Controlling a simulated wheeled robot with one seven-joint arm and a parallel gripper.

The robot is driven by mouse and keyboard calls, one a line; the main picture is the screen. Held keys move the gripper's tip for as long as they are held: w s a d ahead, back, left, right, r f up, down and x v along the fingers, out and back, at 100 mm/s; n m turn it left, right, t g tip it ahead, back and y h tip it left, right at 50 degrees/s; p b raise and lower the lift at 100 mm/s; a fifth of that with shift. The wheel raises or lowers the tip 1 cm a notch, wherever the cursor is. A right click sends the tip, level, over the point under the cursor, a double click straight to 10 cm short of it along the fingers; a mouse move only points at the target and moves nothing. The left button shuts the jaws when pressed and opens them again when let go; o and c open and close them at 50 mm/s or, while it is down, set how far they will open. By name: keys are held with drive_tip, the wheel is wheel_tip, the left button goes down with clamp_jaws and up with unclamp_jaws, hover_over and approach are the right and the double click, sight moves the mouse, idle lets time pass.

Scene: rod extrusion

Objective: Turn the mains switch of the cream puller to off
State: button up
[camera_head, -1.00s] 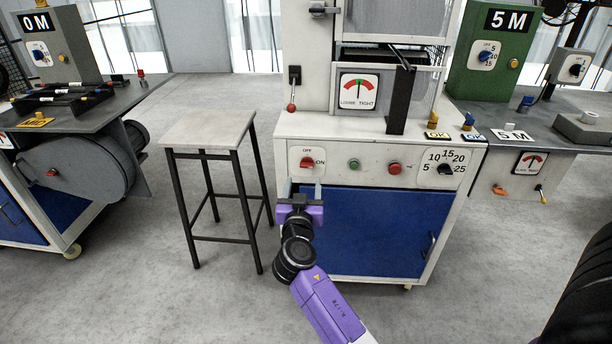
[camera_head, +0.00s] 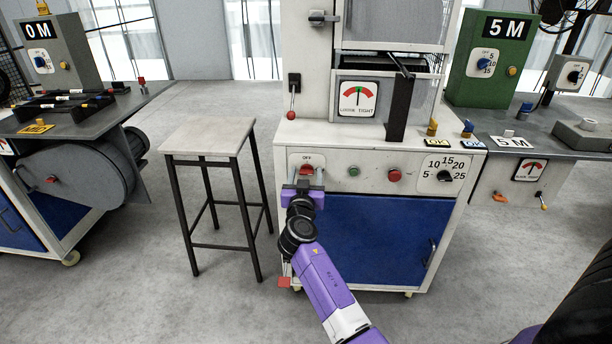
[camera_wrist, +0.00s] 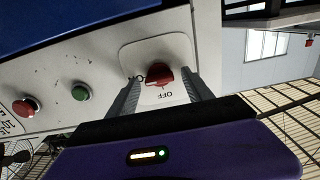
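The cream puller (camera_head: 400,150) stands in the middle of the head view. Its mains switch is a red knob (camera_head: 307,169) on a white plate marked OFF and ON, at the left of the front panel. In the wrist view the knob (camera_wrist: 158,76) shows with ON on its left and OFF below it; its exact angle is hard to tell. My gripper (camera_head: 306,179) is right in front of the switch. In the wrist view the open fingers (camera_wrist: 163,88) flank the knob, with their tips near the panel; whether they touch the knob I cannot tell.
A green button (camera_head: 353,171), a red button (camera_head: 394,175) and a numbered dial (camera_head: 445,175) sit right of the switch. A stool (camera_head: 206,140) stands left of the puller. A red piece (camera_head: 284,282) is low at its front left.

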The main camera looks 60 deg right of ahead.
clamp_jaws()
drive_tip(key=shift+n, duration=0.4)
drive_tip(key=n+b, duration=0.1)
drive_tip(key=n, duration=0.3)
drive_tip(key=shift+w+f, duration=0.1)
drive_tip(key=n, duration=0.4)
drive_tip(key=shift+a, duration=0.1)
drive_tip(key=n+p, duration=0.1)
drive_tip(key=n, duration=0.4)
drive_tip(key=shift+n+p, duration=0.3)
drive_tip(key=shift+n, duration=0.1)
drive_tip(key=shift+w+f+n+p, duration=0.15)
drive_tip(key=shift+n+p, duration=0.3)
drive_tip(key=shift+n, duration=1.45)
